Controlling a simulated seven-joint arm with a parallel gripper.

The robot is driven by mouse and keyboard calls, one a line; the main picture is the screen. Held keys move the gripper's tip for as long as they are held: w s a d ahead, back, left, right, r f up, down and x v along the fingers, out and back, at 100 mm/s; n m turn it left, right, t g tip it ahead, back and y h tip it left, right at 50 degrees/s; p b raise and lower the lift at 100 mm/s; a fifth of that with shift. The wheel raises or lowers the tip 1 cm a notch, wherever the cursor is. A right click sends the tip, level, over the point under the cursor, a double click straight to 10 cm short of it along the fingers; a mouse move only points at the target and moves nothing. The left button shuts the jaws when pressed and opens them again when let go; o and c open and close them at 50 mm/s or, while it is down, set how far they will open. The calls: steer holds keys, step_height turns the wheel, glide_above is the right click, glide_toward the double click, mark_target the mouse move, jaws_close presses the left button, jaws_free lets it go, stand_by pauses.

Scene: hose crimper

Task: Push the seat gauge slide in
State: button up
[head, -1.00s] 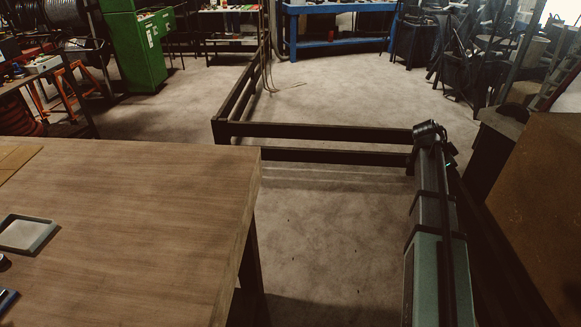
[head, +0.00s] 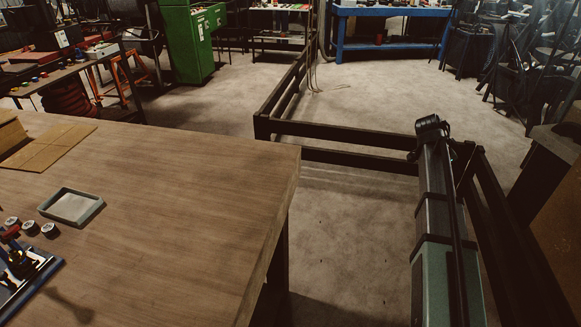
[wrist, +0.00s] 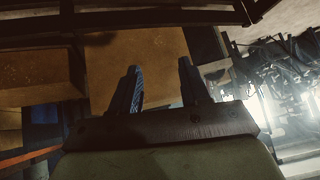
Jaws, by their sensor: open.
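A blue device with red and dark parts (head: 22,275), likely the hose crimper, stands on the table at the left edge of the head view, partly cut off. I cannot make out the seat gauge slide in either view. My gripper (wrist: 158,65) shows in the wrist view with its two blue fingers apart and nothing between them. It is away from the device, facing brown box-like surfaces (wrist: 135,65). I cannot see my gripper clearly in the head view.
A grey tray (head: 72,222) and several small silver round pieces (head: 48,231) lie near the device. A tan board (head: 48,147) lies at the table's back left. The wooden table's (head: 190,210) middle and right are clear. A dark rail frame (head: 340,158) stands beyond the table.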

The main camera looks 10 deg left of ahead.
steer(key=s+a+r+n+y, duration=0.1)
steer(key=s+a+r+n, duration=0.1)
steer(key=a, duration=1.5)
steer(key=s+a+r+n+t+y, duration=0.1)
steer(key=s+a+r+n, duration=0.1)
steer(key=a, duration=1.5)
steer(key=s+a+r+n+y, duration=0.2)
steer(key=a+r+n, duration=0.1)
steer(key=a, duration=1.4)
steer(key=shift+a+n+t, duration=0.3)
steer(key=shift+t, duration=0.1)
steer(key=s+a+r+n+y, duration=0.2)
steer(key=s+a+r+n, duration=0.2)
steer(key=s+a, duration=1.35)
steer(key=s+a+r+n+y, duration=0.1)
steer(key=s+a+r+n, duration=0.25)
steer(key=s+a, duration=1.4)
steer(key=s+a+r+n, duration=0.1)
steer(key=s+a, duration=0.2)
steer(key=s, duration=0.7)
steer(key=s+a+r+n+y, duration=0.1)
steer(key=s+a, duration=0.2)
steer(key=s, duration=0.8)
steer(key=s+a+r+n+g, duration=0.1)
steer(key=s+a, duration=0.2)
steer(key=s, duration=0.7)
steer(key=shift+s+a+y, duration=0.3)
steer(key=shift+a+y, duration=0.1)
